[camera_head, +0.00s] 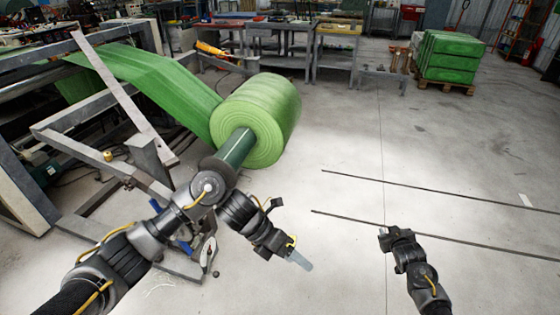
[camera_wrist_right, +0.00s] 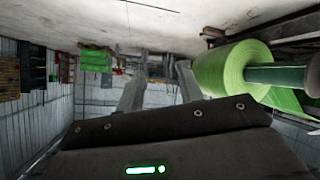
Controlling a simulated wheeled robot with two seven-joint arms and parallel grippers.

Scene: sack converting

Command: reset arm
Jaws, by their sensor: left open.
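My left arm reaches in from the lower left, in front of the green roll's shaft in the head view. My left gripper (camera_head: 300,261) is open and empty, its pale fingers pointing down to the right above bare floor. My right gripper (camera_head: 383,235) is raised at the lower right, apart from everything. In the right wrist view, two grey fingers of the right gripper (camera_wrist_right: 160,88) stand apart with nothing between them. A large roll of green sack material (camera_head: 262,115) lies on its side on a dark green shaft; it also shows in the right wrist view (camera_wrist_right: 225,72).
A metal machine frame (camera_head: 120,95) carries the green web at the left. Workbenches (camera_head: 335,50) stand at the back. Stacked green bales (camera_head: 450,57) rest on a pallet at the back right. Two thin dark lines cross the open floor (camera_head: 400,160) at the right.

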